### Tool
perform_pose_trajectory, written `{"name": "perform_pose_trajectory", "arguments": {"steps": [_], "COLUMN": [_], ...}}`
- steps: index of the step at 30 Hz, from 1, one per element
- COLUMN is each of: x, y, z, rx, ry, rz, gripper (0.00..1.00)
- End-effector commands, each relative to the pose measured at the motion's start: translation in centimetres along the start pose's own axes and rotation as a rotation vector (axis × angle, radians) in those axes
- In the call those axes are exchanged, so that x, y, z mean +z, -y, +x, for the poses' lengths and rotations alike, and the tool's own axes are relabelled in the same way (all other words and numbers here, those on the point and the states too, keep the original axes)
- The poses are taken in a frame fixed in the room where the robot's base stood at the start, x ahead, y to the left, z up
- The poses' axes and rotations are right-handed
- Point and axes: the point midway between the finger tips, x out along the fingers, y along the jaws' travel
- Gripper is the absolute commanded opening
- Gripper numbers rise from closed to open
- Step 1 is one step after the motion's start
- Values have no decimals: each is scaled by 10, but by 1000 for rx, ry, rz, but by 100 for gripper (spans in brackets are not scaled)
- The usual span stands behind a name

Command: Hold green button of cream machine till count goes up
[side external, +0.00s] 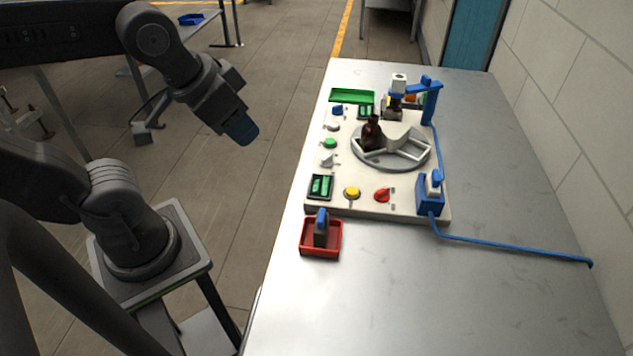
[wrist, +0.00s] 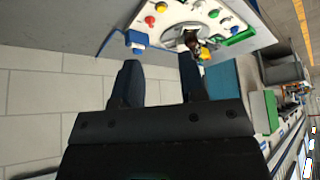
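The cream machine (side external: 345,206) lies on the metal table, and its edge also shows at the top of the wrist view (wrist: 182,12). Its round green button (side external: 330,143) is on the left side of the panel, between a white knob and a grey-white switch. A small green round shape in the wrist view (wrist: 213,13) looks like the same button. A display with green figures (side external: 321,187) sits at the near left corner; I cannot read it. My gripper (side external: 243,130) is raised left of the table, well away from the button. In the wrist view its two fingers (wrist: 160,70) stand apart with nothing between them.
A dark amber bottle (side external: 372,135) stands on the grey turntable (side external: 418,157). Yellow (side external: 352,192) and red (side external: 382,195) controls are at the near edge. A red tray (side external: 320,250) holds a blue-topped item. A blue hose (side external: 510,249) crosses the right side. The near table is clear.

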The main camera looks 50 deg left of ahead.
Motion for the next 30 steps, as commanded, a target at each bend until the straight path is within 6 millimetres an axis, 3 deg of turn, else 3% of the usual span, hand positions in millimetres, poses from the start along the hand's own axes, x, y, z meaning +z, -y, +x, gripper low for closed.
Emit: {"name": "perform_pose_trajectory", "arguments": {"steps": [8,20,30], "x": [0,0,0], "y": [0,0,0], "z": [0,0,0], "rx": [0,0,0], "ry": [0,0,0], "rz": [0,0,0], "gripper": [38,1,0]}}
